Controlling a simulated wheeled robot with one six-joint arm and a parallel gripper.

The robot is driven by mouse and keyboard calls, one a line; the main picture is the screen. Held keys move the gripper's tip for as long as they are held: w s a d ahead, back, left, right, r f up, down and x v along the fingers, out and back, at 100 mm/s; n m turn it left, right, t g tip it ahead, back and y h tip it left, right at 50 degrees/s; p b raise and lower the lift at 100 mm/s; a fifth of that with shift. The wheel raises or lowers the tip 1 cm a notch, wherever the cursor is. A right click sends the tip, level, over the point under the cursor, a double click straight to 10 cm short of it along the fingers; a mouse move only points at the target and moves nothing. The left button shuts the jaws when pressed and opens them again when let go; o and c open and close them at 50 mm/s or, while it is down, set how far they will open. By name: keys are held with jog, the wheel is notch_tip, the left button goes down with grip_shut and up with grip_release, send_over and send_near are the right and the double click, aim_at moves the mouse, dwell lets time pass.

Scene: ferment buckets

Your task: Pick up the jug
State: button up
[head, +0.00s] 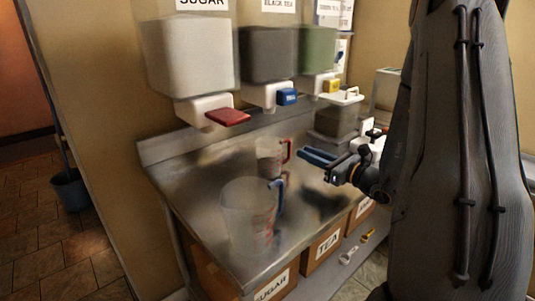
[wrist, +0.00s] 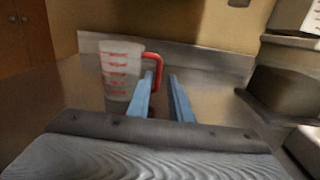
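A clear measuring jug with a red handle (head: 268,158) stands upright on the metal counter. It also shows in the wrist view (wrist: 120,70), with its red handle on its right side. A larger clear jug with a blue handle (head: 246,215) stands nearer on the counter in the head view. My gripper (head: 304,154) is to the right of the red handle, with its blue fingers pointing left toward it. In the wrist view my gripper (wrist: 162,76) is open, and the handle lies ahead, roughly in line with the fingertips. I cannot tell whether they touch.
The metal counter (head: 190,178) has a raised back edge. Dispensers with red (head: 228,117), blue (head: 288,97) and yellow (head: 331,86) levers hang above it. A grey container (head: 337,122) stands at the back right. Labelled boxes (head: 327,243) sit below.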

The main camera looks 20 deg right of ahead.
aim_at(281, 142)
jog(key=p+x, duration=0.3)
jog(key=x, duration=0.9)
jog(key=shift+a, duration=0.1)
jog(key=shift+c, duration=0.2)
grip_shut()
